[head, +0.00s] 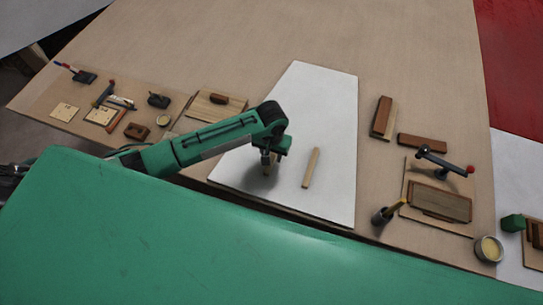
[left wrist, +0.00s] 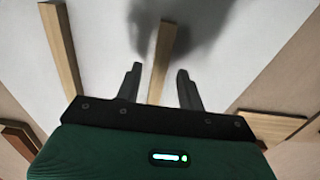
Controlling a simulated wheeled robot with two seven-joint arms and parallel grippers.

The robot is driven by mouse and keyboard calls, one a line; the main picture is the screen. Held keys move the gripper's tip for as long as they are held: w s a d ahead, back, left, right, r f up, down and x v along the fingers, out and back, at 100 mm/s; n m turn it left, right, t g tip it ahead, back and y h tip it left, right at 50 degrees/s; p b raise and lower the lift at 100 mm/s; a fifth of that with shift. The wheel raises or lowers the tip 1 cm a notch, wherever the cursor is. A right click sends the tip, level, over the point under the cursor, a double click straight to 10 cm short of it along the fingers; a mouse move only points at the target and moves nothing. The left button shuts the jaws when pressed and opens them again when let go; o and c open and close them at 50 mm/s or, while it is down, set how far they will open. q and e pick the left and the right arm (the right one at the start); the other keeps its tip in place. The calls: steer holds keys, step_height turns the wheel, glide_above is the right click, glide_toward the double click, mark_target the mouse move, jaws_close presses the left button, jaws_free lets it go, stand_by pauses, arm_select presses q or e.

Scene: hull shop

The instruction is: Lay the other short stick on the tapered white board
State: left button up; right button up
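The tapered white board (head: 325,105) lies on the large tan surface. One short wooden stick (head: 311,167) lies on its middle; a stick also shows at the left of the left wrist view (left wrist: 61,48). A second short stick (left wrist: 162,48) is on the white board under my left gripper (left wrist: 160,85); in the head view the gripper hides most of it. My left gripper (head: 268,167) is open, its fingers on either side of that stick with gaps showing. Whether the fingertips are level with it I cannot tell. My right gripper is out of view.
Small tools and a brown box (head: 137,131) stand at left. The far end of the white board is clear.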

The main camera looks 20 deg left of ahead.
mark_target(272, 159)
arm_select(q)
step_height(272, 159, up, 10)
steer(key=b, duration=0.1)
stand_by(0.6)
steer(key=s+d+f+m+t+h, duration=0.2)
steer(key=s+d+h, duration=0.1)
steer(key=s, duration=0.8)
steer(key=s+a+r+t+y, duration=0.1)
steer(key=s+a+t+y, duration=0.15)
steer(key=s+a, duration=0.85)
step_height(272, 159, down, 32)
steer(key=s+g, duration=0.2)
steer(key=s+a+f, duration=0.2)
steer(key=s+f, duration=0.7)
steer(key=s+a+f+g, duration=0.1)
steer(key=s+f, duration=0.8)
steer(key=shift+s+a+f, duration=0.15)
steer(key=shift+a+f, duration=0.05)
steer(key=shift+a, duration=0.2)
